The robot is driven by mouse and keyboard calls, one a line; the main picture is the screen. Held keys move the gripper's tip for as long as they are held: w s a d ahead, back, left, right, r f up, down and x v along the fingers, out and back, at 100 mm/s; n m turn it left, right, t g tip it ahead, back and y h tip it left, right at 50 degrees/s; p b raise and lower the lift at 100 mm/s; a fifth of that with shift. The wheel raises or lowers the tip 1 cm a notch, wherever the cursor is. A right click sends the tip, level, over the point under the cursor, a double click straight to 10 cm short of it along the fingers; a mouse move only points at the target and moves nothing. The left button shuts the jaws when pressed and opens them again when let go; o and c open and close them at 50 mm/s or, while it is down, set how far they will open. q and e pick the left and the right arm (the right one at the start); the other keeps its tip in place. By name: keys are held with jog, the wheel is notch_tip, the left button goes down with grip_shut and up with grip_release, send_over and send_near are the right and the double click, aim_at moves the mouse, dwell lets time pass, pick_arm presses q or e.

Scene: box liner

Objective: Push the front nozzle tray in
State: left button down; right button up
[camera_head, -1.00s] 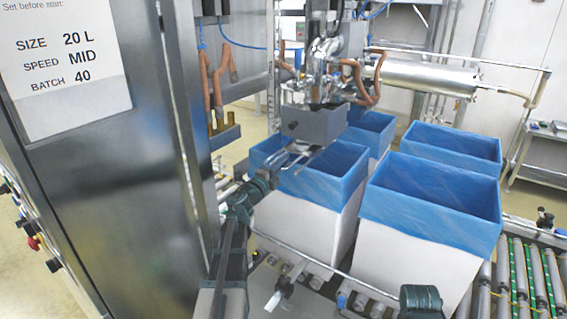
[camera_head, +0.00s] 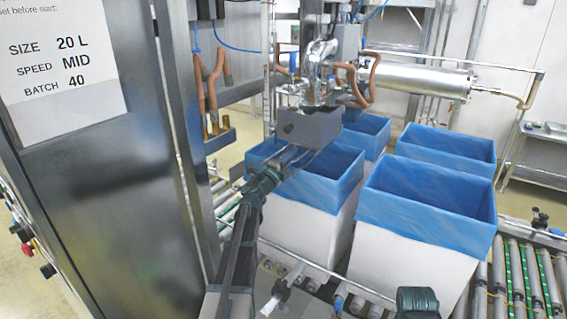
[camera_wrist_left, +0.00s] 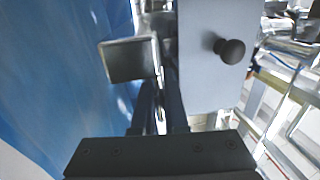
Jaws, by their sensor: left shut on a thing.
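The front nozzle tray (camera_head: 308,127) is a grey box-like piece with a dark knob on its front face. It hangs under the metal filling head, above the front-left blue-lined box. In the left wrist view its grey face and black knob (camera_wrist_left: 230,50) fill the upper right. My left gripper (camera_head: 299,154) reaches from the lower left to just below the tray, over the box opening. Its fingers (camera_wrist_left: 160,105) are closed together beside the tray face; the exact spot they grip is hard to see.
The front-left box (camera_head: 340,172) and front-right box (camera_head: 410,205) have blue liners; more lined boxes stand behind. A steel cabinet (camera_head: 110,170) with a sign is at left. A roller conveyor (camera_head: 525,275) runs at right. A horizontal metal cylinder (camera_head: 425,77) is behind.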

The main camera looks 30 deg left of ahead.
pick_arm(q)
jog(key=shift+w, duration=0.15)
jog(key=c, duration=0.9)
grip_release()
jog(key=shift+w, duration=0.15)
jog(key=shift+c, duration=0.2)
jog(key=s+a+f+b, duration=0.1)
jog(key=s+f+b, duration=0.1)
jog(key=s, duration=1.1)
jog(key=shift+s+f, duration=0.15)
jog(key=shift+s, duration=0.25)
